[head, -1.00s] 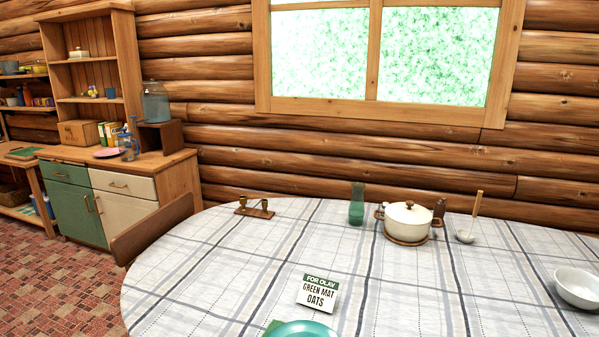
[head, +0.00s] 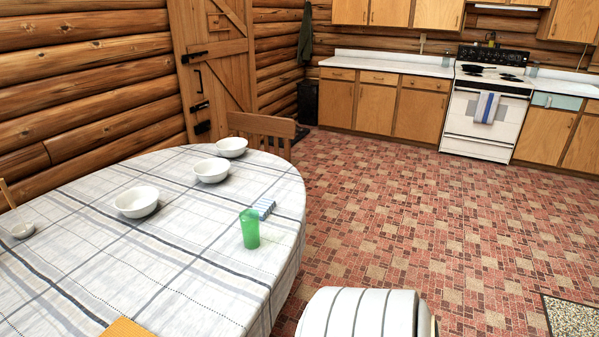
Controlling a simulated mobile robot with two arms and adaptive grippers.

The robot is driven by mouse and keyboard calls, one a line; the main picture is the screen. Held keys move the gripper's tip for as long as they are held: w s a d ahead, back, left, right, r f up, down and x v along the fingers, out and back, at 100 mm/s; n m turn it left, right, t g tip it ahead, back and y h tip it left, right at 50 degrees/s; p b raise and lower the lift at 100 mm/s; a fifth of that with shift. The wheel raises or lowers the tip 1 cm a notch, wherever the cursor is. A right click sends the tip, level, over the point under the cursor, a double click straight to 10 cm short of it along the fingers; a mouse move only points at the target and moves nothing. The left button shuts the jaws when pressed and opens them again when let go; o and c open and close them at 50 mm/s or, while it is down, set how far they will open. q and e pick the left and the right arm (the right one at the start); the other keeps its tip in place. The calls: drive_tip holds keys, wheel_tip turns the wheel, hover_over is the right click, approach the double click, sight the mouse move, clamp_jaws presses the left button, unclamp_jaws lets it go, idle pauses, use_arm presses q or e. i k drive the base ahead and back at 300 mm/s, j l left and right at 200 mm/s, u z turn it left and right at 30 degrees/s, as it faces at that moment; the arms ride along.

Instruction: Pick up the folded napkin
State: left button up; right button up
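Neither of my grippers is in view.
A wooden chair (head: 262,131) stands behind. A white striped rounded object (head: 358,313) is at bottom. The tiled floor right is open.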

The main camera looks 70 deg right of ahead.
sight(265, 206)
drive_tip(key=z, duration=2)
drive_tip(key=i+l+u, duration=0.15)
drive_tip(key=u, duration=0.25)
drive_tip(key=i+l+u, duration=0.15)
drive_tip(key=l+u, duration=0.25)
drive_tip(key=j, duration=0.1)
